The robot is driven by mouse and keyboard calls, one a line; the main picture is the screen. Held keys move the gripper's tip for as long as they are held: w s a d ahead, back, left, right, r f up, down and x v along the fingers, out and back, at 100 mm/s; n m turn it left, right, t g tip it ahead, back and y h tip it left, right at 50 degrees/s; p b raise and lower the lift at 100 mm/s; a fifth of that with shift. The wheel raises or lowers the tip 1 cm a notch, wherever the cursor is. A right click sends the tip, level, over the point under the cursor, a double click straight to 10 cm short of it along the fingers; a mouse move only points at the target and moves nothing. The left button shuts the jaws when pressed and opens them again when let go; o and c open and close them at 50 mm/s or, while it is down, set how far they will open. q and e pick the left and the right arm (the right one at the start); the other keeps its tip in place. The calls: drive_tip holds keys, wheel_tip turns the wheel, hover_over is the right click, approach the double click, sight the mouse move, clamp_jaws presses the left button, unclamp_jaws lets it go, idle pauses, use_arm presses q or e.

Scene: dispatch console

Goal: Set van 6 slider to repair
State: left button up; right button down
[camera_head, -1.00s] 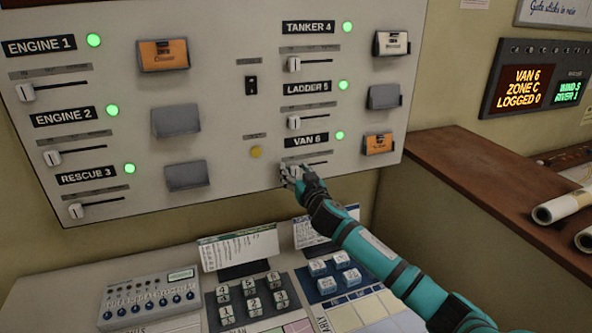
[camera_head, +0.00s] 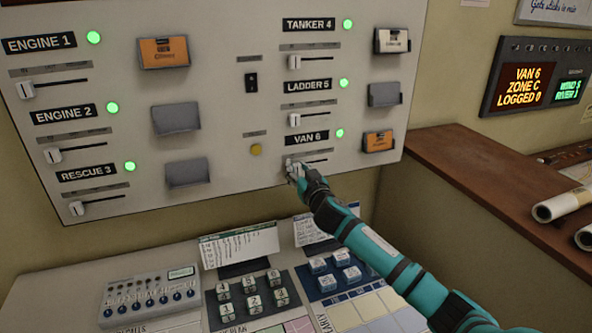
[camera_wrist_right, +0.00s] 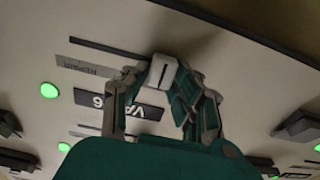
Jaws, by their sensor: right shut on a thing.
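The van 6 slider is at the lower right of the wall panel, under the black VAN 6 label (camera_head: 308,138) and a grey marking strip. Its slot (camera_head: 318,161) runs to the right of my right gripper (camera_head: 293,171), which is at the slot's left end. In the right wrist view, the right gripper (camera_wrist_right: 166,92) has its fingers on both sides of the white slider knob (camera_wrist_right: 165,72), shut on it. The slot (camera_wrist_right: 105,46) and a grey strip with REPAIR lettering (camera_wrist_right: 88,67) extend to the left there. My left gripper is not in view.
Other sliders sit nearby, including the Ladder 5 slider (camera_head: 294,122) above. A card holder with an orange card (camera_head: 378,141) is right of van 6. Below are a keypad (camera_head: 252,296) and upright cards (camera_head: 238,247). A brown ledge (camera_head: 490,180) stands at right.

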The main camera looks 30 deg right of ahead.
sight(326, 157)
drive_tip(key=d, duration=0.3)
drive_tip(key=s+d, duration=0.1)
drive_tip(key=d, duration=0.2)
drive_tip(key=s+d, duration=0.1)
drive_tip(key=d, duration=0.2)
drive_tip(key=shift+s+d, duration=0.15)
drive_tip(key=shift+d, duration=0.25)
drive_tip(key=shift+a+r, duration=0.1)
drive_tip(key=shift+a, duration=0.05)
drive_tip(key=c, duration=1.4)
unclamp_jaws()
drive_tip(key=shift+c, duration=0.2)
drive_tip(key=o, duration=0.4)
drive_tip(key=shift+d, duration=0.25)
drive_tip(key=shift+c, duration=0.2)
drive_tip(key=shift+s+a, duration=0.1)
drive_tip(key=shift+a, duration=0.05)
